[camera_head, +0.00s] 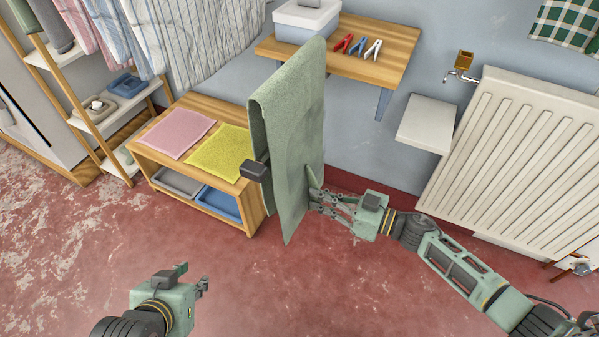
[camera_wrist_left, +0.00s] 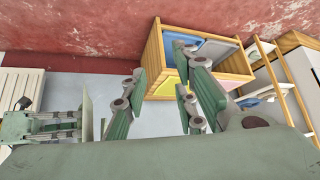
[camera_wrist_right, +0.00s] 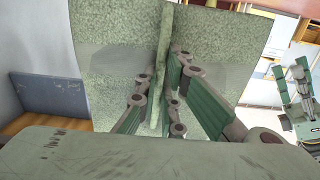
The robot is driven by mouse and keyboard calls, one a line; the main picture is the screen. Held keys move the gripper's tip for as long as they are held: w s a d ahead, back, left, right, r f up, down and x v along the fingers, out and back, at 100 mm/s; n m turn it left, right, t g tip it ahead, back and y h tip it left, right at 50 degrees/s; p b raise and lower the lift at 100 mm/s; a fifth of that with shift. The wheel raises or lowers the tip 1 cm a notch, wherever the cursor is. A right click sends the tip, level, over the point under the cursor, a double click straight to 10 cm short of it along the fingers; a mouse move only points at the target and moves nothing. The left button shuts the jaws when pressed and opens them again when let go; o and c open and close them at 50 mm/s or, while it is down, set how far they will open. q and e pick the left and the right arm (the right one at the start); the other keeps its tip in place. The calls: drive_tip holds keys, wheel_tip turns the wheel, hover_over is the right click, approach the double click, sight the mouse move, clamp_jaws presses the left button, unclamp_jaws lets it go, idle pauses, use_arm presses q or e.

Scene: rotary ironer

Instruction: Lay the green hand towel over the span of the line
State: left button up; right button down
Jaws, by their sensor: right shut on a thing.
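The green hand towel (camera_head: 296,130) hangs in a long fold in the middle of the head view, its top bent over at the upper end and its lower corner hanging above the red floor. My right gripper (camera_head: 318,200) is shut on the towel's right side. In the right wrist view the towel (camera_wrist_right: 110,40) fills most of the picture, with a ridge of cloth between the fingers (camera_wrist_right: 160,110). My left gripper (camera_head: 205,285) is empty and open, low at the left and apart from the towel. I cannot make out the line; the towel may hide it.
A small dark block (camera_head: 255,170) shows at the towel's left edge. A wooden shelf unit (camera_head: 246,206) with pink and yellow cloths stands left. A wall shelf (camera_head: 393,50) with pegs is behind, a radiator (camera_head: 510,150) right. The floor (camera_head: 80,260) at front left is free.

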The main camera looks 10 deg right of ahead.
use_arm(q)
drive_tip(key=s+a+g+y+p, duration=0.1)
drive_tip(key=s+a+g+p, duration=0.25)
drive_tip(key=s, duration=0.45)
drive_tip(key=s+f+g+p, duration=0.1)
drive_tip(key=s+f+p, duration=0.25)
drive_tip(key=f, duration=0.85)
drive_tip(key=s+f+g+p, duration=0.15)
drive_tip(key=f+p, duration=0.25)
drive_tip(key=f, duration=0.9)
drive_tip(key=s+a+f+p, duration=0.2)
drive_tip(key=s+f+p, duration=0.3)
drive_tip(key=s, duration=0.9)
wheel_tip(320, 180, up, 17)
drive_tip(key=p, duration=1.7)
drive_tip(key=shift+w+f+g, duration=0.15)
drive_tip(key=shift+f+g, duration=0.05)
drive_tip(key=shift+g, duration=0.1)
